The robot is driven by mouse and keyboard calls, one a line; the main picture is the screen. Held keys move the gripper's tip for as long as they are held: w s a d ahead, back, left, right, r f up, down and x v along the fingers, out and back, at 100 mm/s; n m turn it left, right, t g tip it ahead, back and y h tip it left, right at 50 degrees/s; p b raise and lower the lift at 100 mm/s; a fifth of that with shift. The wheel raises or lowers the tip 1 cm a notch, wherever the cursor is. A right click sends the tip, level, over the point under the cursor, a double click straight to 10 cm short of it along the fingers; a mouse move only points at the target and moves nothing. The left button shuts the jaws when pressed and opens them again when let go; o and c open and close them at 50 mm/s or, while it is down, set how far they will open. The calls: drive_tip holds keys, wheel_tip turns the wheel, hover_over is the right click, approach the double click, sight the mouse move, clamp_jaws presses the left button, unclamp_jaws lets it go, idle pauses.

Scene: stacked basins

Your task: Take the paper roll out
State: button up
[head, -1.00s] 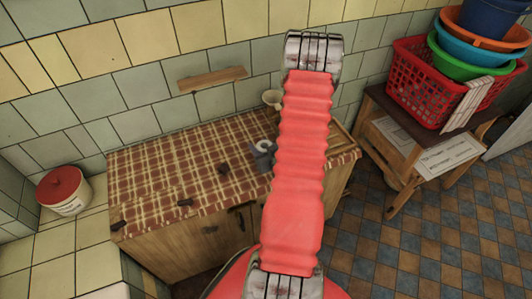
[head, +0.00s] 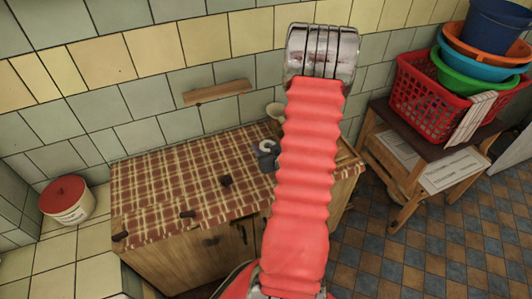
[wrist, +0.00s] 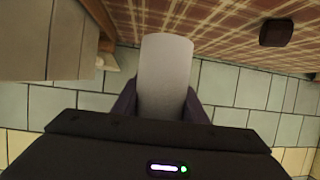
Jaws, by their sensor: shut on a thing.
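The paper roll (wrist: 165,65) is pale and cylindrical, standing out in front of my gripper (wrist: 159,100) in the wrist view. My gripper is shut on it, one dark finger on each side. In the head view a small white curved part of the roll (head: 266,146) shows beside my red arm, above the grey parts of my gripper (head: 266,160), over the checked counter. My arm hides the rest. No container is seen around the roll in the wrist view.
The counter (head: 160,185) has a checked cloth with a dark block (head: 226,181). A pale cup (head: 274,111) stands at its back. A wall shelf (head: 217,92) is above. A lidded pot (head: 67,203) is left; a red basket (head: 425,100) with stacked basins (head: 468,72) is right.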

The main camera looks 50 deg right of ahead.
drive_tip(key=shift+r, duration=1.7)
drive_tip(key=shift+w, duration=0.1)
